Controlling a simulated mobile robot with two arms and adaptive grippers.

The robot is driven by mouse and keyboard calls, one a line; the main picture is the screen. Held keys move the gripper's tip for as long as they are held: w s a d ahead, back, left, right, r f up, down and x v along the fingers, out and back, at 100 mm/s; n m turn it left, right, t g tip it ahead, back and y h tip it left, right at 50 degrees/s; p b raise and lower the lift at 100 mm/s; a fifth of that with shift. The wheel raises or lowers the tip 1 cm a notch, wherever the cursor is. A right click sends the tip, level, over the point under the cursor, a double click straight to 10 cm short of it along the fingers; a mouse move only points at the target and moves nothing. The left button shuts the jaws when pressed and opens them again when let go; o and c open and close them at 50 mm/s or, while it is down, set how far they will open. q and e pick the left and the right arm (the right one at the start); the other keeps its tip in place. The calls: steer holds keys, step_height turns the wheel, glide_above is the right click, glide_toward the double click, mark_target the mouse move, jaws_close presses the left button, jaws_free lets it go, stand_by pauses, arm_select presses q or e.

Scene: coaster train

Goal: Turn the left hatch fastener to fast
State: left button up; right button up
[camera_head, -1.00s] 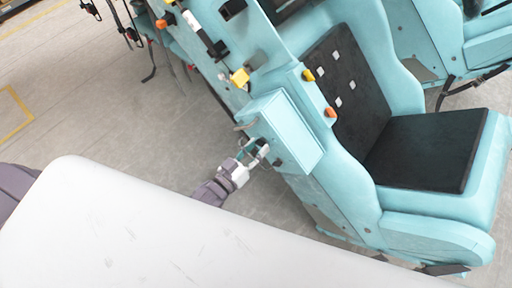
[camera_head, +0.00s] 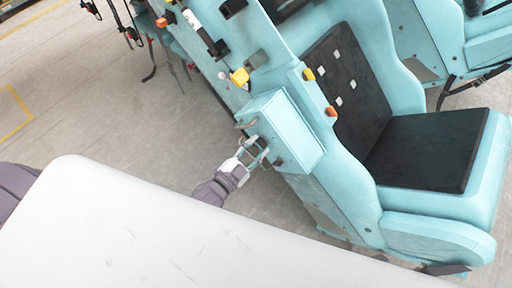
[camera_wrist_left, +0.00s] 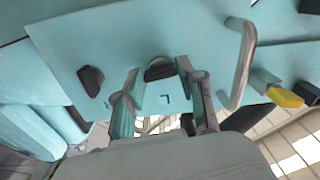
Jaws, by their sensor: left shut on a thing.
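The light blue hatch box (camera_head: 290,125) is on the side of the coaster car. Its side face carries two dark fasteners. My left gripper (camera_head: 260,151) is at this face, its fingers on either side of the fastener nearer the handle. In the left wrist view this dark, rounded fastener (camera_wrist_left: 160,69) sits between the fingertips of the left gripper (camera_wrist_left: 163,78), which is shut on it. The other dark fastener (camera_head: 278,162) is free; it also shows in the left wrist view (camera_wrist_left: 91,81). My right gripper is not in view.
A bar handle (camera_wrist_left: 243,62) stands out from the face close beside the gripper. A yellow knob (camera_head: 239,77) is above the hatch box. The black seat (camera_head: 425,150) is to the right. Grey floor (camera_head: 120,110) is open to the left.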

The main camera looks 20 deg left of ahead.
arm_select(q)
steer(key=shift+m, duration=0.6)
steer(key=o, duration=1.1)
steer(key=shift+o, duration=0.2)
steer(key=v, duration=1.2)
